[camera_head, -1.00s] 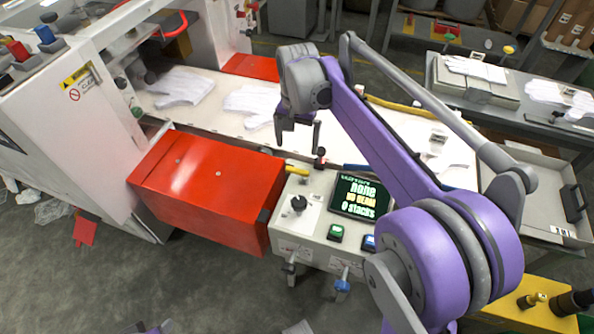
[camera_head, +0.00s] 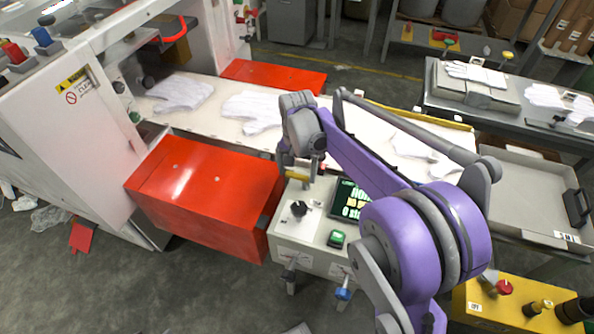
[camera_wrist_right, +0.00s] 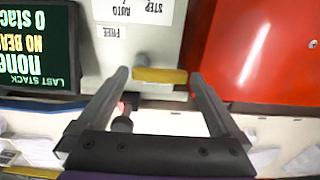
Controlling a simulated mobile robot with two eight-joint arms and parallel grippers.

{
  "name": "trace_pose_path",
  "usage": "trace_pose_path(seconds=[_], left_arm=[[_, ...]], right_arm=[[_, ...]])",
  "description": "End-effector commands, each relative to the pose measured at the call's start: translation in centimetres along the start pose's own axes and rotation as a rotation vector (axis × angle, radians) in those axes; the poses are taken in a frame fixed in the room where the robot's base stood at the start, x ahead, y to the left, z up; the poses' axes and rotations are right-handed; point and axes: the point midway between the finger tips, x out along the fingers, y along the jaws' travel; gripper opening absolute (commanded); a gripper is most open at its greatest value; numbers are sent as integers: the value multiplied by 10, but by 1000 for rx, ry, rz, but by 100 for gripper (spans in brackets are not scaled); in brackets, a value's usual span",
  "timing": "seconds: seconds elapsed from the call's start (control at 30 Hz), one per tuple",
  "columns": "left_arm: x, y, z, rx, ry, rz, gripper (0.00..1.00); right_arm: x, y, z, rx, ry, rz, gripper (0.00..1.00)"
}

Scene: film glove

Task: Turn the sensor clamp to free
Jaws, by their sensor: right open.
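A short yellow lever (camera_wrist_right: 160,76), which looks like the sensor clamp handle, sits at the far edge of the pale control box (camera_head: 318,216). A small "FREE" label (camera_wrist_right: 113,32) is printed on the box close to it. In the head view the yellow lever (camera_head: 297,176) is partly hidden by my right gripper (camera_head: 301,172). My right gripper is open, and in the wrist view its fingers (camera_wrist_right: 158,80) stand on either side of the lever. I cannot tell whether either finger touches it. My left gripper is out of view.
A red cabinet (camera_head: 205,195) stands just left of the control box. The screen (camera_head: 348,200) is partly covered by my right arm. A black knob (camera_head: 299,208) and green button (camera_head: 336,238) sit on the panel. White gloves (camera_head: 180,92) lie on the belt (camera_head: 225,125) behind.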

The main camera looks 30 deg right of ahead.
Motion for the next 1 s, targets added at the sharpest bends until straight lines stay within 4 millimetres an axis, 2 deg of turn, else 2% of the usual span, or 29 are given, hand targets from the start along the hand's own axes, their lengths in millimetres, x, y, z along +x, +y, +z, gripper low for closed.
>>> trace_pose_path(seconds=[0.13,0.5,0.77,1.0], left_arm=[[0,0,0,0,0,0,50],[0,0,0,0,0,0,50],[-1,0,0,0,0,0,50],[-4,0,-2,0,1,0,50]], right_arm=[[0,0,0,0,0,0,100],[0,0,0,0,0,0,33],[-1,0,1,-25,0,0,32],[-1,0,4,-140,0,0,32]])
